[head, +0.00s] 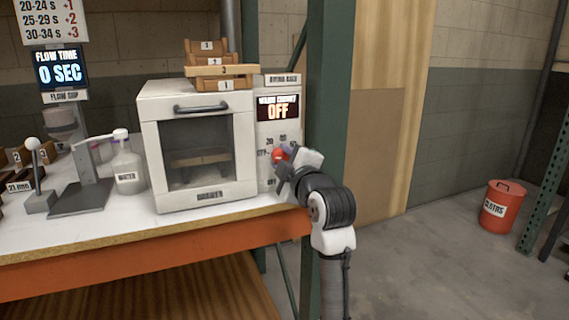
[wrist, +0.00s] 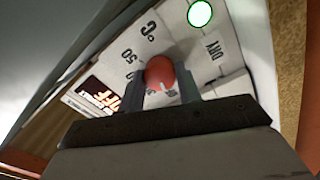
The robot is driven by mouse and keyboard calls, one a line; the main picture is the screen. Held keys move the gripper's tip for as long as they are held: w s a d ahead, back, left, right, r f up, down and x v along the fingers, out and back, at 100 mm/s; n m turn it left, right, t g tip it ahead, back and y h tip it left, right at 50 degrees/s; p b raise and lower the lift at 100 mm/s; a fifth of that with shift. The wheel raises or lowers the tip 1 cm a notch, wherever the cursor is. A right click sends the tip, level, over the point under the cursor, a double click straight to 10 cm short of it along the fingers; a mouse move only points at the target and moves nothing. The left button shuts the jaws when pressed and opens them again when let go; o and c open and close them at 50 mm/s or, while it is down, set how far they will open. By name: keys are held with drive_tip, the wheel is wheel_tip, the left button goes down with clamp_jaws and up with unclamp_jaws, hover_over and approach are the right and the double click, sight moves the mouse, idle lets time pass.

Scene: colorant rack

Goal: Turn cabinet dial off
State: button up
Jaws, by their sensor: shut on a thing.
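The white cabinet (head: 153,150) stands on the bench, with its control panel on its right side. The panel's display (head: 278,108) reads OFF; it also shows in the wrist view (wrist: 99,95), tilted. The red dial (wrist: 160,73) sits on the panel among printed marks, including 50 and °C. The dial also shows in the head view (head: 280,154), partly covered by my gripper. My gripper (wrist: 166,92) is shut on the dial, with one finger on each side of it. The dial's pointer is hard to read.
A green-lit round button (wrist: 200,13) marked DRY is near the dial. Numbered wooden blocks (head: 207,47) are stacked on the cabinet. A water bottle (head: 126,165) stands to its left. A green post (head: 327,90) rises close to the panel's right. A red bin (head: 500,207) stands on the floor.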

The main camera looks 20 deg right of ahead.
idle(0.3)
drive_tip(key=o, duration=1)
drive_tip(key=shift+s, duration=0.1)
drive_tip(key=s+b, duration=0.1)
drive_tip(key=s, duration=1.2)
drive_tip(key=shift+s+d+f, duration=0.2)
drive_tip(key=shift+s+d, duration=0.05)
drive_tip(key=shift+s, duration=0.05)
